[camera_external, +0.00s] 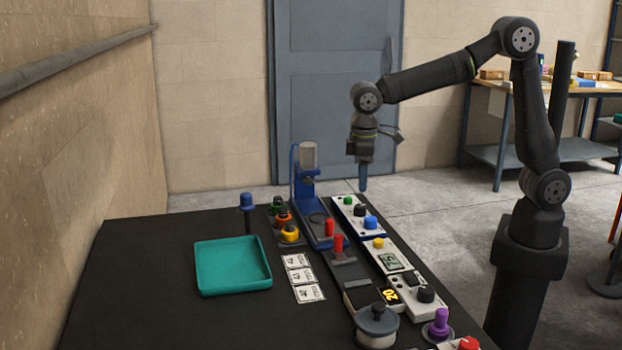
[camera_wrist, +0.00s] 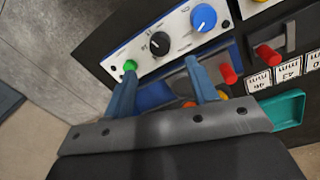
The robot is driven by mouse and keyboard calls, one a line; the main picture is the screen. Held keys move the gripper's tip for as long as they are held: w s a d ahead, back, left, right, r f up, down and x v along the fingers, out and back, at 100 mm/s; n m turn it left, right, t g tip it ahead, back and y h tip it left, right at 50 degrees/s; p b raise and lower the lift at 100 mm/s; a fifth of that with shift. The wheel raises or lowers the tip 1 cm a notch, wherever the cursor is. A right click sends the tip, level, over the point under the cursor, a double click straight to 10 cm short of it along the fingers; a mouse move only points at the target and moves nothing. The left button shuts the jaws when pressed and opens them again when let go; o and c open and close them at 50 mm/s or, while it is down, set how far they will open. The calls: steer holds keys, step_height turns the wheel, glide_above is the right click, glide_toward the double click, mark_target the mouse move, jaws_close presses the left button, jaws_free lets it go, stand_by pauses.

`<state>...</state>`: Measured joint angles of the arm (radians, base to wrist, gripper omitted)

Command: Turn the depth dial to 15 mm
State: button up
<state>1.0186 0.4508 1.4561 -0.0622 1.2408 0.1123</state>
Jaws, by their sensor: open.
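A white panel (camera_wrist: 176,38) in the wrist view carries a green button (camera_wrist: 130,65), a black dial with a printed scale (camera_wrist: 159,43) and a blue knob (camera_wrist: 203,17) with a white mark. In the external view I see the same black dial (camera_external: 360,210) and blue knob (camera_external: 371,222) beside the blue press (camera_external: 312,215). Which of these is the depth dial I cannot tell; labels and scale numbers are too small to read. My gripper (camera_external: 363,186) points down above the panel's far end. Its blue fingers (camera_wrist: 160,70) are apart with nothing held.
Red-tipped levers (camera_external: 338,243) stand beside the panels. A teal tray (camera_external: 233,266), label cards (camera_external: 304,278) and coloured knobs (camera_external: 283,217) lie left. The table's left front is clear.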

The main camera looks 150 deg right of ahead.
mark_target(361, 206)
steer(key=f, duration=0.8)
steer(key=shift+s+d, duration=0.1)
steer(key=shift+s, duration=0.1)
steer(key=shift+r, duration=0.1)
steer(key=shift+c, duration=0.4)
steer(key=c, duration=0.9)
steer(key=shift+n, duration=0.6)
steer(key=o, duration=1)
steer(key=shift+r, duration=0.1)
steer(key=r, duration=1.7)
steer(key=shift+w+a+r, duration=0.1)
steer(key=shift+w+a, duration=0.15)
steer(key=shift+w, duration=0.15)
